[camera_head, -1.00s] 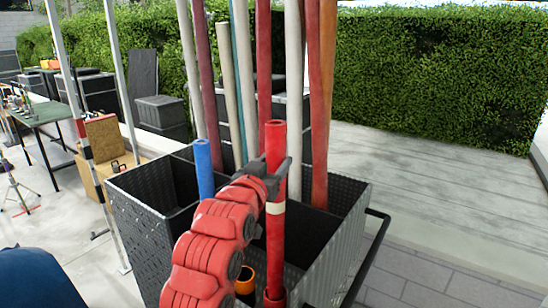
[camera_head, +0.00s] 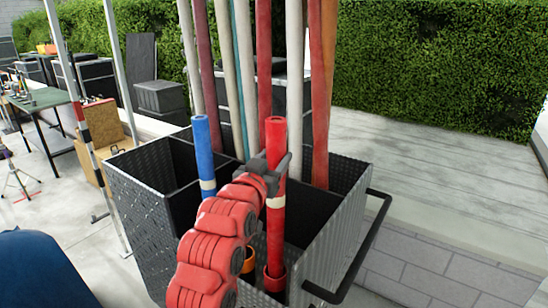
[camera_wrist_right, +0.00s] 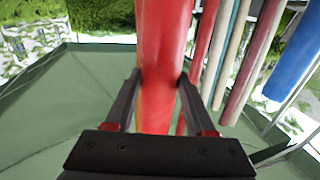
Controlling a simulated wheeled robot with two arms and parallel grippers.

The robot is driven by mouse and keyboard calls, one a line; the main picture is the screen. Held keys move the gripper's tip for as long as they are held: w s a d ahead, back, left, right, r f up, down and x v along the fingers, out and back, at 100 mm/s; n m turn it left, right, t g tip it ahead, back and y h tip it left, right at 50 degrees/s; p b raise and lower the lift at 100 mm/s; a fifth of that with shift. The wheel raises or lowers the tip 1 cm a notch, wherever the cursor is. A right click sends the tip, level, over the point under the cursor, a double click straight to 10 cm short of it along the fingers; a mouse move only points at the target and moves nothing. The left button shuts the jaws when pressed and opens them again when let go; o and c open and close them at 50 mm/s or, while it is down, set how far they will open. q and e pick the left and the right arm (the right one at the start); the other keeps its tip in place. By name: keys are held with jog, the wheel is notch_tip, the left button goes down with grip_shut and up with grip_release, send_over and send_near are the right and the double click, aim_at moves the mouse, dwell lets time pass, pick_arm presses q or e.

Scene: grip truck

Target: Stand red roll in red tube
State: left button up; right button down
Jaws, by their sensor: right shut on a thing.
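The red roll (camera_head: 275,228), a long red cylinder with a pale band, stands about upright in the front right of the dark grey cart. Its lower end meets the short, wider red tube (camera_head: 275,280) and appears to be inside its mouth. How deep it sits is hidden. My right gripper (camera_head: 275,162) is shut on the roll's upper part. In the right wrist view, the fingers (camera_wrist_right: 158,85) lie on both sides of the red roll (camera_wrist_right: 165,40). My left gripper is not in view.
The cart (camera_head: 340,225) has patterned walls and a black handle (camera_head: 378,235) at right. A blue roll (camera_head: 203,150) stands left of the red roll, and an orange-rimmed tube (camera_head: 249,256) sits beside the red tube. Several tall poles (camera_head: 295,80) stand behind.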

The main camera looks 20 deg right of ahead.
jog(key=shift+f+b, duration=1.1)
jog(key=shift+f, duration=0.5)
jog(key=shift+f+b, duration=0.4)
jog(key=shift+b, duration=0.1)
jog(key=shift+c, duration=0.8)
grip_release()
